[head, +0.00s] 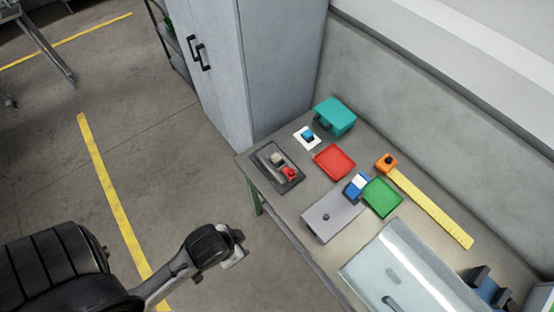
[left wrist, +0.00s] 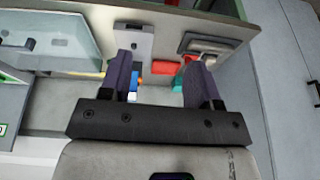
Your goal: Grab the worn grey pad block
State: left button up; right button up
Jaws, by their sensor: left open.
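A small grey-beige block (head: 277,158), which looks like the worn pad block, sits on a dark fixture (head: 268,172) beside a red knob (head: 290,172) at the left end of the bench. The dark fixture also shows in the left wrist view (left wrist: 212,46), where I cannot make out the block clearly. My left gripper (head: 234,250) hangs over the floor in front of the bench, well apart from the block. In the left wrist view its two dark fingers (left wrist: 163,82) are spread with nothing between them. My right gripper is in neither view.

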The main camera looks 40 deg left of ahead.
pick_arm(q)
jog(key=o, duration=0.3)
dwell(0.4)
